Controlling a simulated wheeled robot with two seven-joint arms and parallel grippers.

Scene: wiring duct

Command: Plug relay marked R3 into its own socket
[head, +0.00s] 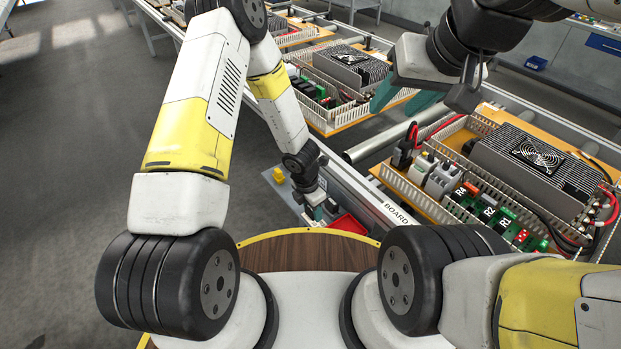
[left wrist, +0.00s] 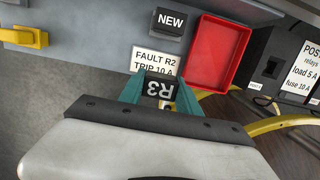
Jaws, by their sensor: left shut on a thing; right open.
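My left gripper (head: 318,212) is low at the small grey shelf by the bench's near edge. In the left wrist view its teal fingers (left wrist: 160,92) are shut on a dark relay marked R3 (left wrist: 159,89), whose lettering is upside down. The relay's pins are hidden. My right gripper (head: 408,98) is open and empty, raised above the bench. The near board (head: 408,192) carries a row of parts marked R4 (head: 461,193), R2 (head: 488,209) and R1 (head: 505,223). I cannot make out the R3 socket clearly in that row.
A yellow part (left wrist: 23,37) is at the left. A fan-topped power supply (head: 540,165) and white slotted duct walls border the relay row.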

